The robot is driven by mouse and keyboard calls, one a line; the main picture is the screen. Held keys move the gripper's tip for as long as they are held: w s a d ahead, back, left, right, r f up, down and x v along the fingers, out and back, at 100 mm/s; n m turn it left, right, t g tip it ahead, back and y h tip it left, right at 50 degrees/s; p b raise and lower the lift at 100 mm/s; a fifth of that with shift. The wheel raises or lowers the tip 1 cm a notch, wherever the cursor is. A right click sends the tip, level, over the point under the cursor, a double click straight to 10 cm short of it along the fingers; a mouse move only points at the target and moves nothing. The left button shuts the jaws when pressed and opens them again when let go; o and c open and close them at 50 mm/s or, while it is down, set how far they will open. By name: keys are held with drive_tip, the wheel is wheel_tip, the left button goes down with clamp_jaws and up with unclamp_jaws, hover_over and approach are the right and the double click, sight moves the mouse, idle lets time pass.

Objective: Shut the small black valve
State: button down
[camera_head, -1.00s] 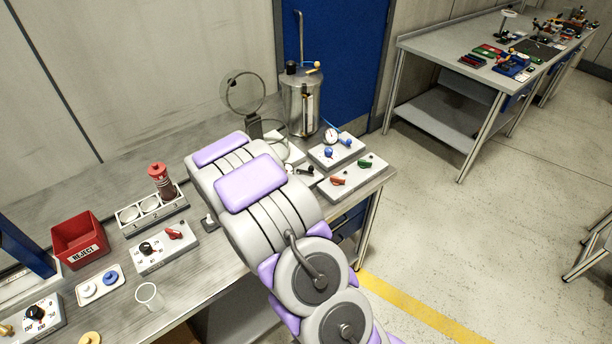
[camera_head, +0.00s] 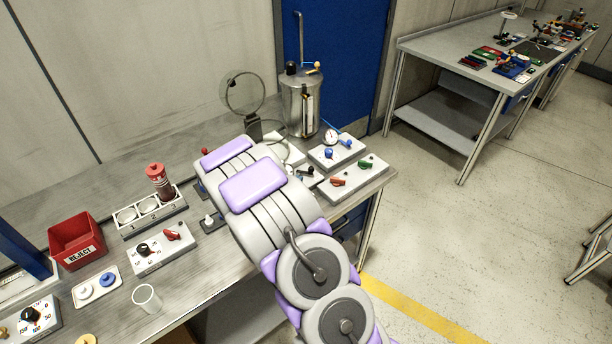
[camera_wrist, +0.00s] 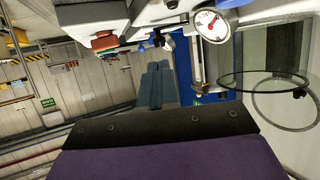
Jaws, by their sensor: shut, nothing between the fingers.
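The small black valve (camera_head: 306,172) has a black handle on a pale block, just right of my arm in the head view. My arm hides part of the area around it. My gripper (camera_wrist: 159,66) shows in the wrist view as two grey-blue fingers lying together, with nothing between them. The gripper is hidden behind my arm in the head view. I cannot tell the exact gap from the fingers to the black valve.
A block with a red handle (camera_head: 338,182) and a green handle (camera_head: 366,164) stands at the bench's right. Behind it are a blue valve (camera_head: 329,153) and a gauge (camera_head: 331,137). A metal drum (camera_head: 300,105) and a round clear lid (camera_head: 244,93) stand behind my arm.

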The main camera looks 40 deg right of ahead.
sight(310, 170)
drive_tip(key=b+x, duration=0.1)
drive_tip(key=x, duration=0.7)
drive_tip(key=shift+d+f+b, duration=0.15)
drive_tip(key=shift+d+b, duration=0.1)
drive_tip(key=shift+b, duration=0.15)
drive_tip(key=shift+w+d+p, duration=0.1)
drive_tip(key=shift+p, duration=0.25)
